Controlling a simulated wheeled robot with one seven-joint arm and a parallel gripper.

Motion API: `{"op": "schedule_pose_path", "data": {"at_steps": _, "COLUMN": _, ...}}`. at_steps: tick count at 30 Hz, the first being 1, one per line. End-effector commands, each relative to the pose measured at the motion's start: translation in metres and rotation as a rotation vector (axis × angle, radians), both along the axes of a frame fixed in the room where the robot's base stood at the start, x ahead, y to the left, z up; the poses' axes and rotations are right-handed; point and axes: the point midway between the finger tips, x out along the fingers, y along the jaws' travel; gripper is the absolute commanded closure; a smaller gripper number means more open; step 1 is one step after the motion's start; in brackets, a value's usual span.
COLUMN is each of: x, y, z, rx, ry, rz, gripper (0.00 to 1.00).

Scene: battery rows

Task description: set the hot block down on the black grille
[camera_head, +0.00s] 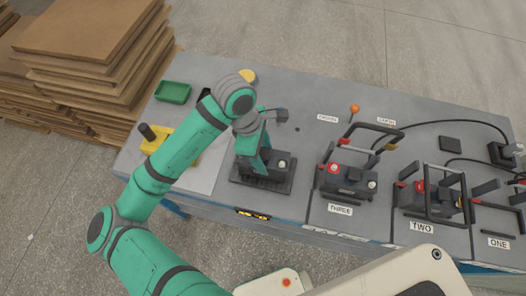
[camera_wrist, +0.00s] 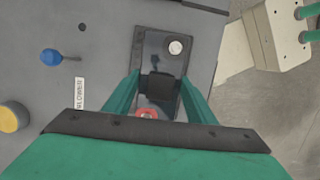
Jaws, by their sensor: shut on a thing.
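The dark block (camera_head: 268,163) has a bright metal terminal on top. My gripper (camera_head: 260,152) is shut on it from above, with green fingers on either side. The black grille (camera_head: 262,185) lies under the block near the table's front edge, its rim showing around it. I cannot tell whether the block touches it. In the wrist view the block (camera_wrist: 160,62) lies between my fingers (camera_wrist: 160,90), with its metal terminal at the far end and a red ring at the near end, partly hidden by my gripper.
A blue knob (camera_wrist: 50,57) and a yellow button (camera_wrist: 12,117) are beside the BLOWER label. Station THREE (camera_head: 348,181) stands to the right, then TWO and ONE. A green tray (camera_head: 173,92) and a yellow tool (camera_head: 157,139) lie to the left. Cardboard stacks (camera_head: 85,50) stand beyond the table.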

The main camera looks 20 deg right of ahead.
Motion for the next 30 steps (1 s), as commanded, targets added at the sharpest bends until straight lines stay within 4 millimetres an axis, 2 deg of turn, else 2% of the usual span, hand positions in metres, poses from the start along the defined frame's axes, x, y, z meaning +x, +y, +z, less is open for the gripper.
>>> {"op": "schedule_pose_path", "data": {"at_steps": 7, "x": 0.0, "y": 0.001, "z": -0.002, "rx": -0.001, "ry": -0.001, "rz": 0.001, "gripper": 1.0}}
{"op": "schedule_pose_path", "data": {"at_steps": 8, "x": 0.0, "y": 0.001, "z": -0.002, "rx": 0.0, "ry": 0.0, "rz": 0.002, "gripper": 0.42}}
{"op": "schedule_pose_path", "data": {"at_steps": 9, "x": 0.0, "y": 0.001, "z": -0.002, "rx": 0.0, "ry": 0.0, "rz": 0.002, "gripper": 0.33}}
{"op": "schedule_pose_path", "data": {"at_steps": 10, "x": 0.0, "y": 0.001, "z": -0.002, "rx": 0.0, "ry": 0.0, "rz": 0.002, "gripper": 0.3}}
{"op": "schedule_pose_path", "data": {"at_steps": 18, "x": 0.0, "y": 0.001, "z": -0.002, "rx": 0.0, "ry": 0.0, "rz": 0.003, "gripper": 0.3}}
{"op": "schedule_pose_path", "data": {"at_steps": 22, "x": 0.002, "y": 0.002, "z": 0.005, "rx": 0.0, "ry": -0.002, "rz": 0.003, "gripper": 0.3}}
{"op": "schedule_pose_path", "data": {"at_steps": 26, "x": 0.005, "y": 0.006, "z": 0.023, "rx": 0.001, "ry": -0.004, "rz": 0.003, "gripper": 0.3}}
{"op": "schedule_pose_path", "data": {"at_steps": 30, "x": 0.009, "y": 0.012, "z": 0.051, "rx": 0.002, "ry": -0.006, "rz": 0.002, "gripper": 0.3}}
